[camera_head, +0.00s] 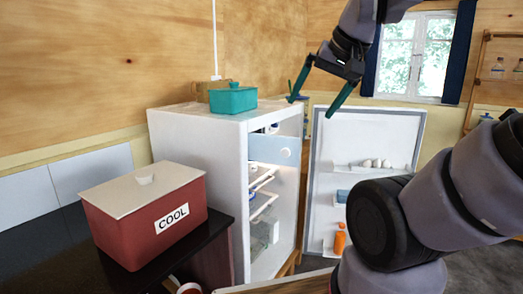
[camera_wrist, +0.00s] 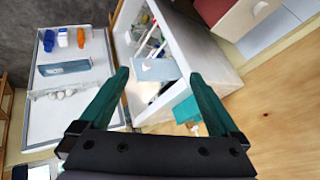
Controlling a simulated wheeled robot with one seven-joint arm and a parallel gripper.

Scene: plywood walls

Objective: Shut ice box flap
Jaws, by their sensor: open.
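The ice box flap (camera_head: 268,147) is a pale blue panel with a round knob, in the upper part of the open white fridge (camera_head: 195,150). It appears open, tilted outward, with a gap above it showing the compartment's inside. In the wrist view the flap (camera_wrist: 155,70) lies between the fingertips in the picture, farther off. My gripper (camera_head: 310,108) has two green fingers spread apart and empty. It is above and in front of the fridge opening, apart from the flap. The fingers also show in the wrist view (camera_wrist: 160,73).
The fridge door (camera_head: 387,133) stands wide open at right, with eggs and bottles on its shelves. A red COOL box (camera_head: 135,232) sits on the dark counter at left.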

